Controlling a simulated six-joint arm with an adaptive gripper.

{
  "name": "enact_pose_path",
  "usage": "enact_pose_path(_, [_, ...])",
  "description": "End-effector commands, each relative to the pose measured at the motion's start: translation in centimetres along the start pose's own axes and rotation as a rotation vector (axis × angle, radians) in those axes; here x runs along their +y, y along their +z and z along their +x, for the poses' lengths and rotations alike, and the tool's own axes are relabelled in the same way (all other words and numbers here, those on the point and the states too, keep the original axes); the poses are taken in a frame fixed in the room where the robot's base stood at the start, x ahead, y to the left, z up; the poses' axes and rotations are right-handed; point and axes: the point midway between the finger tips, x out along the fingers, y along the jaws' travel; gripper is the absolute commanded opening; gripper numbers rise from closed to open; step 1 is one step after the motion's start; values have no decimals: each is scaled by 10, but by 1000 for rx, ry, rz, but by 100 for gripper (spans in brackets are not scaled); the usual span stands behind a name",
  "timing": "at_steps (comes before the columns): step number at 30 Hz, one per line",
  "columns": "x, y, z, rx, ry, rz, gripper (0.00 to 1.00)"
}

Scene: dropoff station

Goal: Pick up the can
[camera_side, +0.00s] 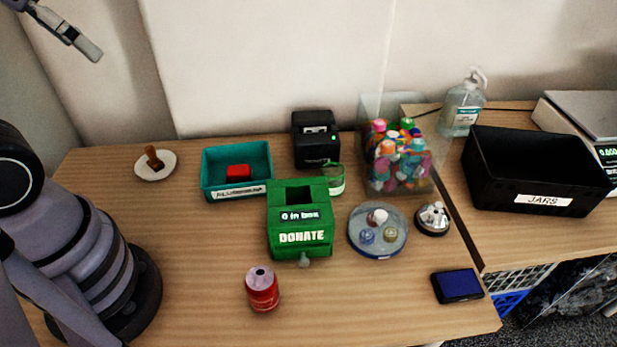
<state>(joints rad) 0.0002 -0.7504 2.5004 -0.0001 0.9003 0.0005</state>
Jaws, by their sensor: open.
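A red can (262,291) with a pale top stands upright on the wooden table near its front edge, just in front of and left of the green donation box. My gripper (92,50) is at the upper left of the view, high above the table and far from the can. It is open and nothing shows between its fingers. The can is in plain sight, with nothing in front of it.
Behind the can stand a green DONATE box (300,241), a teal tray (207,190) with a red block (238,172), and a black device (301,151). A round dish (354,243), bell (432,220) and blue pad (458,286) lie right. The table left of the can is clear.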

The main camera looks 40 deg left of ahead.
Motion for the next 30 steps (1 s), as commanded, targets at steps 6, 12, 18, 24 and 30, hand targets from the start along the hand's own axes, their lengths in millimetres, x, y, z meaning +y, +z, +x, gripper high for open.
enact_pose_path(6, [0,0,0,0,0,-1,86])
enact_pose_path(12, [0,0,0,0,0,-1,86])
enact_pose_path(18, [9,-3,18,-129,48,-17,86])
enact_pose_path(24, [37,-3,68,-469,197,-87,86])
enact_pose_path(30, [68,4,120,-804,366,-211,86])
